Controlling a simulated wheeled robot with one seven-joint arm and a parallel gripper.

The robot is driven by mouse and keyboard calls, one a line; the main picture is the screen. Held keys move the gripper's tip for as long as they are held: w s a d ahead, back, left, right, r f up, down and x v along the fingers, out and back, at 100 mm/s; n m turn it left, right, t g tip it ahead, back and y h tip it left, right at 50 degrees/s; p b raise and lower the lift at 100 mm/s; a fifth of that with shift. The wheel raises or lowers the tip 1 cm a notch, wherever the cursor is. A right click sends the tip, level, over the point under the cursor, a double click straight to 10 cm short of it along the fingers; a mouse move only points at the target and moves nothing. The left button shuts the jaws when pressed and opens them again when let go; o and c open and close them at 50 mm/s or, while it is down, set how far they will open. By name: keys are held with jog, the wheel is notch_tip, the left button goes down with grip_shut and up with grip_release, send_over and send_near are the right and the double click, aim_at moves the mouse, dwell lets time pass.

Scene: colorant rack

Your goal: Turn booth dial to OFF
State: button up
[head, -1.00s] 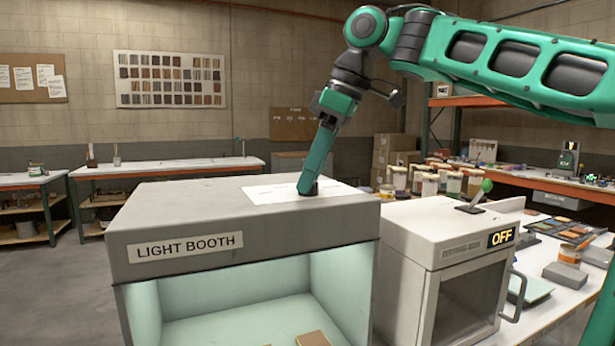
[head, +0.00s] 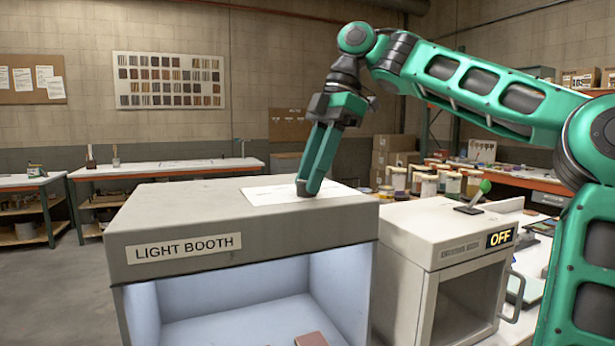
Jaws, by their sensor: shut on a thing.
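The light booth (head: 240,222) is a grey box with a "LIGHT BOOTH" label on its front; its open inside glows bluish white. A white plate (head: 268,195) lies on its top. My gripper (head: 304,188) points down at this plate, its fingers shut on the booth dial. The fingers hide the dial, so I cannot read its setting. Part of a reddish block (head: 311,339) shows inside the booth at the bottom edge.
A grey cabinet (head: 405,245) with a glass door, an "OFF" sign (head: 500,238) and a green-knobbed lever (head: 484,187) stands to the right. Several jars (head: 428,185) stand behind it. My arm reaches over from the right.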

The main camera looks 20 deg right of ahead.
jog(key=n, duration=0.2)
jog(key=n+g, duration=0.1)
jog(key=shift+w+a+n, duration=0.15)
jog(key=shift+w+n, duration=0.15)
jog(key=shift+n, duration=0.1)
jog(key=shift+n+g+h, duration=0.3)
jog(key=shift+n+g, duration=0.5)
jog(key=shift+n, duration=0.8)
jog(key=o, duration=1)
jog(key=shift+w+f, duration=0.1)
jog(key=shift+w, duration=0.05)
